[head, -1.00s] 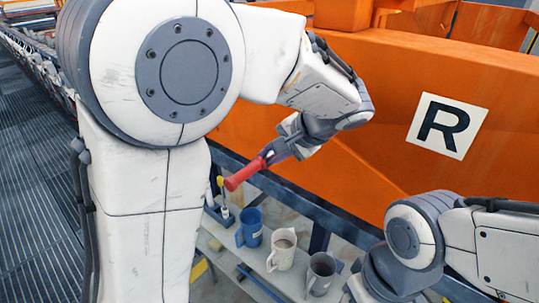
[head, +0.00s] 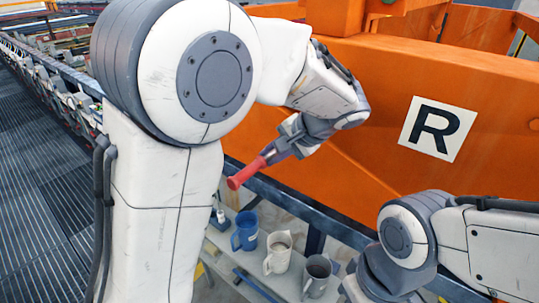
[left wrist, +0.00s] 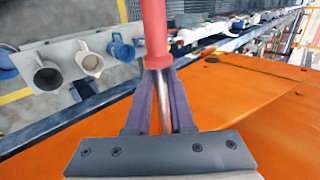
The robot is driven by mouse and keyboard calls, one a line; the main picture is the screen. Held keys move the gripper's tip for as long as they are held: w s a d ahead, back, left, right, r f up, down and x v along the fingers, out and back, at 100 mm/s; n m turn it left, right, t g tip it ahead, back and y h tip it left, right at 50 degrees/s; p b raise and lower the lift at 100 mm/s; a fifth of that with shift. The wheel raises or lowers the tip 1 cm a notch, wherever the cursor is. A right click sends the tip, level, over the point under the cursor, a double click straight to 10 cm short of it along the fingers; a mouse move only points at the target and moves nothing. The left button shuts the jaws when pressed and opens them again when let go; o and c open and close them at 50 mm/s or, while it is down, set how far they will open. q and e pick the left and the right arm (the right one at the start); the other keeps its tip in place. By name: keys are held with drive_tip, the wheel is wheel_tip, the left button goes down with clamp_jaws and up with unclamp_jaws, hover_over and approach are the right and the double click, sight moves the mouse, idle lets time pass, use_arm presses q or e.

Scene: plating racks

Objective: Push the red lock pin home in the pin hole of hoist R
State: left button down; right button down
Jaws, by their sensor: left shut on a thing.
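The red lock pin has a red handle (head: 247,173) and a bare metal shank (left wrist: 164,103). My left gripper (head: 273,153) is shut on the pin. In the left wrist view the two dark fingers of this gripper (left wrist: 160,80) close on it just below the red part, with the shank running back between them. Hoist R is the large orange body (head: 330,120) with a white plate (head: 437,129) marked R. The pin is held clear of it, in front of its lower left side. I cannot see the pin hole. My right forearm shows at lower right, but its gripper is out of frame.
A blue jug (head: 245,231), a cream jug (head: 278,253) and a grey jug (head: 317,276) stand on a pale shelf below the held pin. A dark blue rail (head: 312,212) runs along the hoist's lower edge. Grated floor (head: 40,200) lies at left.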

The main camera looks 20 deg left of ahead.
use_arm(q)
drive_tip(key=w+d+p, duration=0.3)
drive_tip(key=w+p, duration=0.1)
drive_tip(key=w, duration=0.4)
drive_tip(key=shift+w, duration=0.25)
idle(2.7)
drive_tip(key=shift+w+d, duration=0.1)
drive_tip(key=shift+w, duration=0.05)
drive_tip(key=shift+w+d, duration=0.1)
drive_tip(key=shift+w, duration=0.2)
drive_tip(key=shift+w+d, duration=0.25)
drive_tip(key=shift+w, duration=0.55)
drive_tip(key=shift+w+d, duration=0.3)
drive_tip(key=shift+w, duration=0.45)
drive_tip(key=shift+w+d, duration=0.25)
drive_tip(key=shift+w, duration=0.55)
drive_tip(key=c, duration=0.7)
unclamp_jaws()
drive_tip(key=shift+r, duration=0.1)
drive_tip(key=shift+d, duration=0.1)
